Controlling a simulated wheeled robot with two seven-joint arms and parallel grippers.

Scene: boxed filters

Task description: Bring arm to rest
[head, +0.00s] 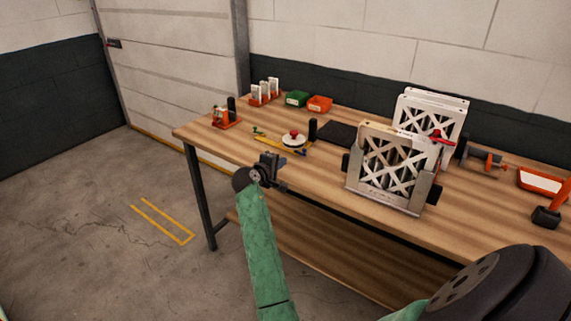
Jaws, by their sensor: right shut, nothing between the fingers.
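My right gripper (272,166) is above the front edge of the wooden workbench (330,176), left of the filter holder. It is shut and empty, apart from the things on the bench. My green right forearm comes up to it from the bottom of the head view. A white lattice-faced filter (392,160) stands upright in a grey metal holder (395,200) on the bench. More white lattice filters (432,108) stand behind it. My left gripper is not in view.
On the bench are a white disc with a red knob (293,139), a dark pad (337,133), a green bin (297,98), an orange bin (320,104) and an orange tray (545,181). Open floor (120,220) lies left of the bench.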

